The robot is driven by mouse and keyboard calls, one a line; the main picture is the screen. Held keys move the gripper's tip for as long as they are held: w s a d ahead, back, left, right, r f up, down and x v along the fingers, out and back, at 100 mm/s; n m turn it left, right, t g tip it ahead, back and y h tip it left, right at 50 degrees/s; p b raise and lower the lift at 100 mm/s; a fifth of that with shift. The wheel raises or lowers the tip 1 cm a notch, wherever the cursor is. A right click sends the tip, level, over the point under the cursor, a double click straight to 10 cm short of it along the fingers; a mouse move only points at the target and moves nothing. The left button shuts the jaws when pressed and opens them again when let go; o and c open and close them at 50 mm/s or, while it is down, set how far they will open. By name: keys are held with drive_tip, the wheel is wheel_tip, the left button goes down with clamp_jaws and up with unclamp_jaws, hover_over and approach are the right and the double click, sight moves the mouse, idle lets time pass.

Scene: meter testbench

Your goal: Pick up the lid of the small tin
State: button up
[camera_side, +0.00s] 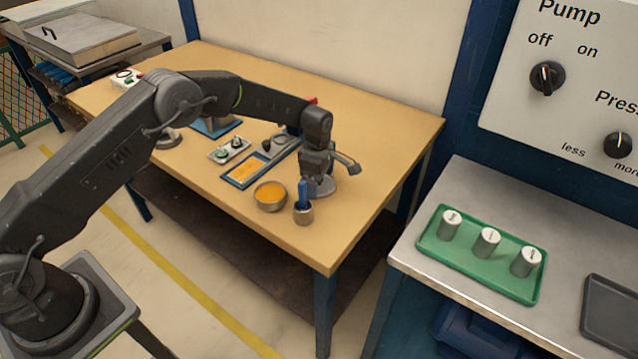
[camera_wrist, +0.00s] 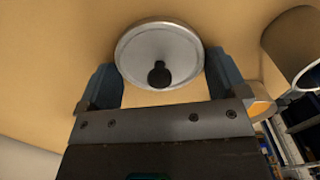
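The lid is a round grey metal disc (camera_wrist: 160,45) with a raised rim and a small black knob (camera_wrist: 158,76). In the side view the grey disc (camera_side: 325,188) shows low on the wooden table, partly hidden by my gripper (camera_side: 316,182). In the wrist view my gripper (camera_wrist: 162,88) is open. Its blue-grey fingers stand to the left and right of the knob, with clear gaps. No contact with the knob is visible. A round metal tin with orange contents (camera_side: 270,195) stands open to the left of the disc.
The table's right end is mostly clear.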

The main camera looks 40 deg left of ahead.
drive_tip(key=c, duration=0.4)
drive_tip(key=shift+r, duration=0.1)
drive_tip(key=shift+r, duration=0.45)
drive_tip(key=r, duration=0.2)
drive_tip(key=a+r, duration=0.1)
drive_tip(key=shift+s+a+r, duration=0.1)
drive_tip(key=shift+s+r, duration=0.1)
drive_tip(key=shift+r, duration=0.2)
drive_tip(key=s+a+r, duration=0.4)
drive_tip(key=a+r, duration=0.2)
drive_tip(key=a, duration=0.3)
drive_tip(key=s+d, duration=0.4)
drive_tip(key=s, duration=0.3)
drive_tip(key=shift+w+a+f, duration=0.1)
drive_tip(key=shift+f, duration=1.65)
drive_tip(key=shift+w+f, duration=0.1)
drive_tip(key=shift+f, duration=1.65)
